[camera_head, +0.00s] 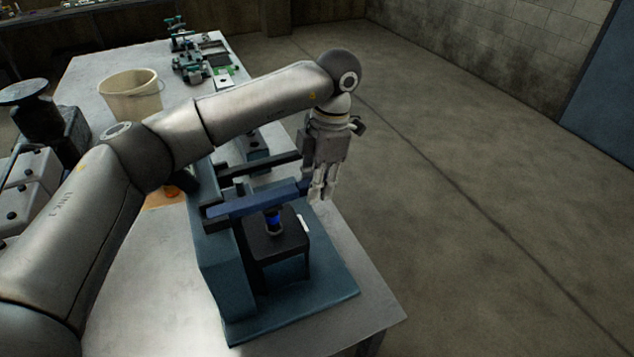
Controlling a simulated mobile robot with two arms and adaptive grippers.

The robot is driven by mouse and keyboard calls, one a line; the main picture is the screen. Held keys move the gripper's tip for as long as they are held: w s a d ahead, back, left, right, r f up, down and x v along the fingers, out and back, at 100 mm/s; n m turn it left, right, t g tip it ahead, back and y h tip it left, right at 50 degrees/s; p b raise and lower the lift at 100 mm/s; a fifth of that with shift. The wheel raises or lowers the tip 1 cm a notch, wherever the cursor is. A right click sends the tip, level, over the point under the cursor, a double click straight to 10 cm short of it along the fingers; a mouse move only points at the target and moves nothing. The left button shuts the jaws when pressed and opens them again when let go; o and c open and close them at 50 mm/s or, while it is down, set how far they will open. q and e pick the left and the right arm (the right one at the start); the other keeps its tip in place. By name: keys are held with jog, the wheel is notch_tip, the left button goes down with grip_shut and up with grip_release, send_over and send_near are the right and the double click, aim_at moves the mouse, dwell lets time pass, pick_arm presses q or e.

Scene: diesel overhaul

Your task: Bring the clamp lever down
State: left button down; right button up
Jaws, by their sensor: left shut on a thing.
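The clamp lever (255,200) is a blue bar on the teal fixture (222,265). It reaches from the fixture's upright to the right, roughly level, above a dark block (275,245). A small blue round part (272,219) sits in the top of that block, just below the lever. My left gripper (320,190) points down at the lever's right end and is shut on it. The fingers partly hide that end. My right gripper is not in view.
A dark bar (262,164) extends just behind the lever. A cream bucket (130,95) and green-and-black parts (190,65) stand farther back on the grey table (165,280). Open concrete floor (470,190) lies to the right. My left arm crosses above the table.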

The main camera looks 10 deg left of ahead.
pick_arm(q)
jog(key=c, duration=1.3)
grip_release()
jog(key=shift+f, duration=0.25)
jog(key=shift+o, duration=0.2)
jog(key=shift+r, duration=0.1)
jog(key=shift+r, duration=0.2)
notch_tip(320, 180, up, 11)
jog(key=w+d, duration=0.1)
jog(key=shift+d+r, duration=0.15)
jog(key=shift+d, duration=0.1)
